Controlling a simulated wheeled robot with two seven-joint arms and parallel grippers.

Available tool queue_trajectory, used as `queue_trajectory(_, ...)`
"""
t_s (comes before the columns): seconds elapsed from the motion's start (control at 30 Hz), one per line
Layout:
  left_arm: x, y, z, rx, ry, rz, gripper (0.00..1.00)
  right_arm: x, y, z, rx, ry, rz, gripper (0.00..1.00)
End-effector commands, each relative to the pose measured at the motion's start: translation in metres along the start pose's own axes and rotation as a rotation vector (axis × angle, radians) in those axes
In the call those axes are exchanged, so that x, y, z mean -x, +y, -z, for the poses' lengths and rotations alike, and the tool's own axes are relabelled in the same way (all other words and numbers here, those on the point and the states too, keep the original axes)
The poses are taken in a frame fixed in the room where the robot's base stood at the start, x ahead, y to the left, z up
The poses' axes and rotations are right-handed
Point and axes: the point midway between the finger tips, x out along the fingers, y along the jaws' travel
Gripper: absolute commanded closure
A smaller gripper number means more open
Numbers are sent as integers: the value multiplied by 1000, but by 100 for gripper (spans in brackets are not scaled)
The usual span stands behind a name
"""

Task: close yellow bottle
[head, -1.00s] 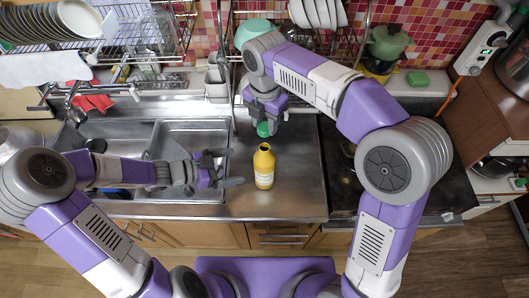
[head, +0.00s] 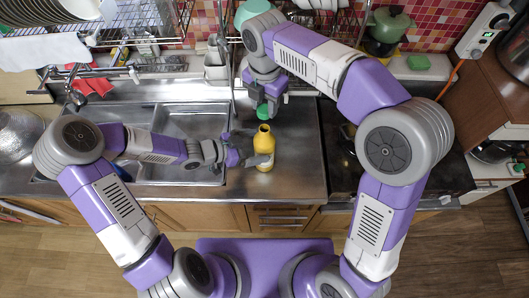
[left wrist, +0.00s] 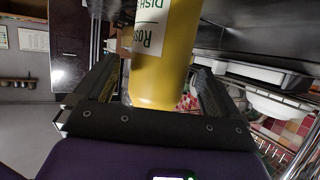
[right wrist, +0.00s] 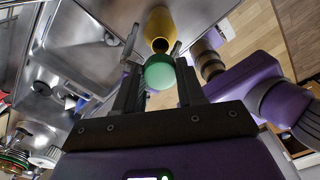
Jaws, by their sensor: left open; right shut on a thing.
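The yellow bottle (head: 264,142) stands upright on the steel counter right of the sink, its dark mouth open. It also shows close up, with a white label, in the left wrist view (left wrist: 160,62) and beyond the cap in the right wrist view (right wrist: 159,27). My left gripper (head: 250,156) is open, with its fingers either side of the bottle. My right gripper (head: 266,106) points down and is shut on a green cap (head: 262,111). The cap also shows in the right wrist view (right wrist: 160,72). It is held above and slightly behind the bottle's mouth, apart from it.
The double sink (head: 185,122) lies left of the bottle, under my left arm. A dark stove top (head: 345,165) is to the right. A dish rack (head: 140,30) and a utensil holder (head: 215,68) stand at the back. The counter front right of the bottle is clear.

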Motion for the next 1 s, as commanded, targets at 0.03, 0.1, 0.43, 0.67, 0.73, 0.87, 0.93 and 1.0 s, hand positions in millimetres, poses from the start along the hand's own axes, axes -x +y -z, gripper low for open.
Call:
queue_trajectory(0.03, -9, 2, 0, 1, 0, -6, 3, 0, 0, 0, 0, 0, 0, 89)
queue_trajectory(0.1, -18, 1, 1, -1, 2, -4, 3, 0, 0, 0, 0, 0, 0, 89)
queue_trajectory(0.43, -35, 0, 0, 0, -1, -1, 3, 0, 0, 0, 0, 0, 0, 89)
queue_trajectory(0.67, -35, 0, 0, 0, -1, 0, 8, 0, 0, 0, 0, 0, 0, 89)
queue_trajectory(0.73, -35, 0, 0, 0, -1, 0, 19, 0, 0, 0, 0, 0, 0, 89)
queue_trajectory(0.87, -34, 0, 0, 0, -1, 0, 39, 0, 0, 0, 0, 0, 0, 89)
queue_trajectory(0.93, -34, 0, 0, 0, -1, 0, 49, 0, 0, 0, 0, 0, 0, 89)
queue_trajectory(1.0, -34, 0, 0, 0, -1, 0, 60, 0, 0, 0, 0, 0, 0, 89)
